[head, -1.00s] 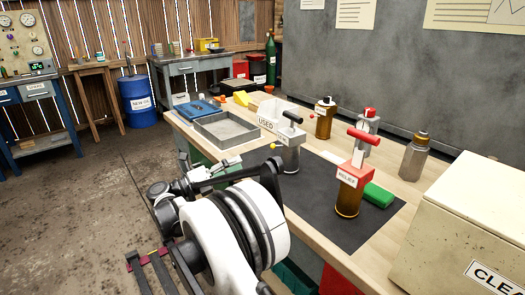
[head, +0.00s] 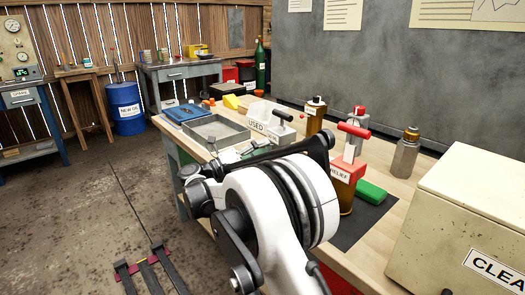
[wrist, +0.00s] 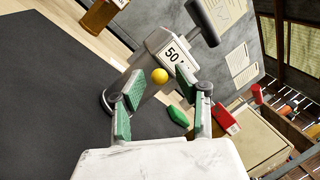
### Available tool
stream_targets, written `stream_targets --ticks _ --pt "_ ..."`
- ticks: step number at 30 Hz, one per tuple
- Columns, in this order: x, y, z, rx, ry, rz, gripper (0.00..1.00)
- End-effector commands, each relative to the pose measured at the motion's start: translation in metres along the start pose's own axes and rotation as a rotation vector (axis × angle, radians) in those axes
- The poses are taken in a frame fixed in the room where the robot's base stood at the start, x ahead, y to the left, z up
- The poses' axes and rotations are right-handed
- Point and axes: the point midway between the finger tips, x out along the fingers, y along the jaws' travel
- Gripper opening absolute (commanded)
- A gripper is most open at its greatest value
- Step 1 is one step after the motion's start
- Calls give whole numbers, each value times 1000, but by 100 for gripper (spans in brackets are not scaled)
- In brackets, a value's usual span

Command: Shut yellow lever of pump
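In the wrist view, the pump (wrist: 168,52) is a grey body with a "50" label and a dark handle. Its yellow lever (wrist: 160,76) shows as a round knob in front of the body. My gripper (wrist: 162,83) is open, with green-padded fingers on either side of the knob in the picture. I cannot tell whether they touch it. My arm hides most of the pump body and the lever there.
A white "USED" bin (head: 262,119) and grey tray (head: 216,130) are at left. A cream box (head: 465,215) fills the bench's near right.

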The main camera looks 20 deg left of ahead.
Motion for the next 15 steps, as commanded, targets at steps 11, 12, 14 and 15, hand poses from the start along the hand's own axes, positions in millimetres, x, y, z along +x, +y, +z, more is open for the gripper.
stream_targets --ticks 11,12,14,15 --pt "4 0 0 0 0 0 31" --pt "4 0 0 0 0 0 26" --pt "4 0 0 0 0 0 18" --pt "4 0 0 0 0 0 12"
